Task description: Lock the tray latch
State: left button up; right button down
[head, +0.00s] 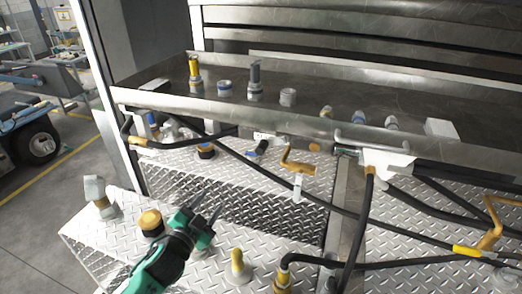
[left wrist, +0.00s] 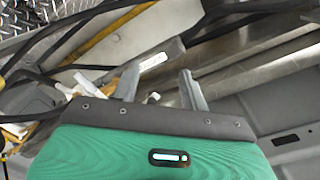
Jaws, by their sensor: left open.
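The metal tray (head: 180,103) runs across the head view above the diamond-plate deck, with several fittings standing in it. I cannot tell for sure which part is the tray latch. My right gripper is not in view.
Black hoses (head: 270,180) cross in front of the tray. A yellow-capped fitting (head: 151,222), a grey fitting (head: 97,196) and a yellow cone-shaped fitting (head: 238,264) stand on the deck near my left gripper.

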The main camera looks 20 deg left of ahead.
aim_at(256, 151)
pick_arm(q)
jog(key=shift+w+d+r+m+g+h, duration=1.45)
jog(key=shift+r+m+h, duration=3.75)
jog(key=shift+m+h, duration=1.95)
jog(key=shift+m+y, duration=0.55)
jog(key=p+x, duration=0.2)
jog(key=x, duration=0.4)
jog(key=p+x, duration=0.3)
jog(key=x, duration=0.3)
jog(key=shift+w+f+p, duration=0.1)
jog(key=shift+w+p, duration=0.25)
jog(key=shift+w, duration=0.1)
jog(key=shift+w+d, duration=0.15)
jog(key=shift+w, duration=0.05)
jog(key=shift+c, duration=0.2)
grip_shut()
